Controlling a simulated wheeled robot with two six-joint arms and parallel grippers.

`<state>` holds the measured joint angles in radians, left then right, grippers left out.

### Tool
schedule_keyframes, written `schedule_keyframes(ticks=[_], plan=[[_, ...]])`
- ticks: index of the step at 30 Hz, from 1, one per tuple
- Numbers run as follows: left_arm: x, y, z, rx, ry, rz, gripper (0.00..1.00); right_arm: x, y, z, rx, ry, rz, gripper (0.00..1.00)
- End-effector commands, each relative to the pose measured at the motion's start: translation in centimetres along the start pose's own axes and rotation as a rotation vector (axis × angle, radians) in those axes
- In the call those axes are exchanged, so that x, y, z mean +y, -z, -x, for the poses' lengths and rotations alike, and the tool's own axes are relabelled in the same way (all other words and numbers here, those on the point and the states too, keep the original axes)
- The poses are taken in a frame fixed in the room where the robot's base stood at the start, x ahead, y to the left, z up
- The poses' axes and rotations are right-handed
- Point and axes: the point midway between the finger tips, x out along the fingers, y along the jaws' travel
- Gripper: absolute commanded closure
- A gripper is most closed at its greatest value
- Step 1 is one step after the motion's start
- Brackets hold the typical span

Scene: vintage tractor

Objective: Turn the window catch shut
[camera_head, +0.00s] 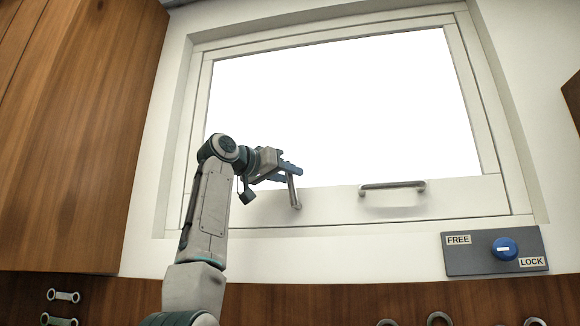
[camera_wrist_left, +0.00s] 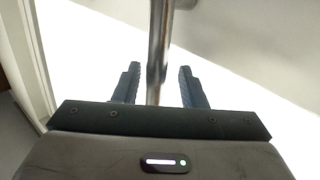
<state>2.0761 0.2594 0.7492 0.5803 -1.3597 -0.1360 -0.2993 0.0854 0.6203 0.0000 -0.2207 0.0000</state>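A metal lever-like bar (camera_head: 294,192), which looks like the window catch, hangs roughly upright at the lower rail of the window. Its pivot is hidden behind my left gripper (camera_head: 287,168). In the left wrist view the bar (camera_wrist_left: 158,50) runs between the two dark fingers of my left gripper (camera_wrist_left: 158,84), with a gap on each side, so the gripper is open around it. A blue knob (camera_head: 505,248) sits on a grey panel (camera_head: 470,262) labelled FREE and LOCK, below the window to the right. My right gripper is not in view.
The white window frame (camera_head: 465,195) carries a horizontal metal handle (camera_head: 392,187) to the right of my left gripper. A wooden cabinet (camera_head: 80,130) stands at the left. Wrench-like metal pieces (camera_head: 63,296) show along the wooden strip below. The wall between gripper and panel is clear.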

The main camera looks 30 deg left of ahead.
Motion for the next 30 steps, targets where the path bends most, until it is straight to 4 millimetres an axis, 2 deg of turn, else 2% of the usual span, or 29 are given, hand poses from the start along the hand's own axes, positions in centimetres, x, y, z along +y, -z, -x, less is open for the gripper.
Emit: schedule_keyframes(ticks=[1, 5, 13, 19, 30], plan=[[0.0, 0.2, -0.5, -0.001, 0.000, 0.000, 0.62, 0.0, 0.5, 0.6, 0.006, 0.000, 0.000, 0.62], [0.0, 0.1, -1.1, 0.000, 0.000, 0.000, 0.62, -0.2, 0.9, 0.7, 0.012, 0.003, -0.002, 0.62], [0.0, -0.1, -1.2, 0.000, 0.000, 0.000, 0.62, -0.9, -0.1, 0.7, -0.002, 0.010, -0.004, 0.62], [0.0, -0.1, -1.2, 0.000, 0.000, 0.000, 1.00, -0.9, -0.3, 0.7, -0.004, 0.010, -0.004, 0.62], [-0.2, -0.2, -1.1, 0.013, -0.002, 0.020, 1.00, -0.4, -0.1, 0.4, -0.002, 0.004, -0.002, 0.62]])
